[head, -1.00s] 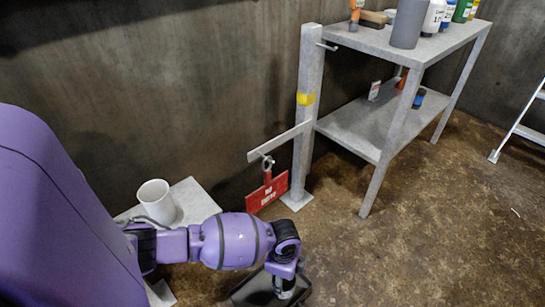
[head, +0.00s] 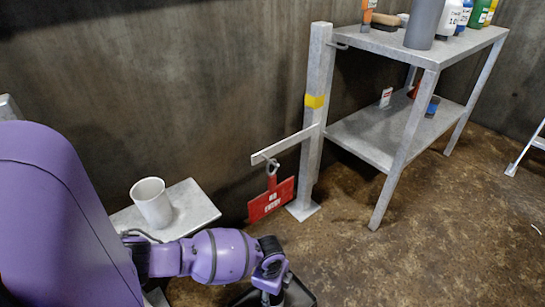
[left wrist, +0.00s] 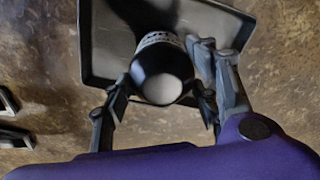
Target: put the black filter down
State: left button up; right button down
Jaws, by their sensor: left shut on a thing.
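In the left wrist view the black filter (left wrist: 158,80) is a short dark cylinder with a pale grey round end and a ribbed, light band. My left gripper (left wrist: 162,88) is shut on it, with one finger on each side. A dark, rimmed tray (left wrist: 101,45) lies on the floor behind the filter in this view. I cannot tell whether the filter touches the tray. In the head view the left gripper (head: 271,286) is at the bottom edge over the tray (head: 301,293), and the filter is mostly hidden. My right gripper is not in view.
A white cup (head: 152,203) stands on a low grey surface (head: 197,209). A red sign (head: 270,199) hangs from a bar on a grey post (head: 313,130). A grey shelf unit (head: 375,145) with bottles stands right. Brown floor (head: 430,235) is clear.

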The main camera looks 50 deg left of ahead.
pick_arm(q)
jog(key=shift+f, duration=0.15)
jog(key=o, duration=1.4)
notch_tip(320, 180, up, 12)
jog(key=p, duration=0.5)
jog(key=shift+s+a, duration=0.15)
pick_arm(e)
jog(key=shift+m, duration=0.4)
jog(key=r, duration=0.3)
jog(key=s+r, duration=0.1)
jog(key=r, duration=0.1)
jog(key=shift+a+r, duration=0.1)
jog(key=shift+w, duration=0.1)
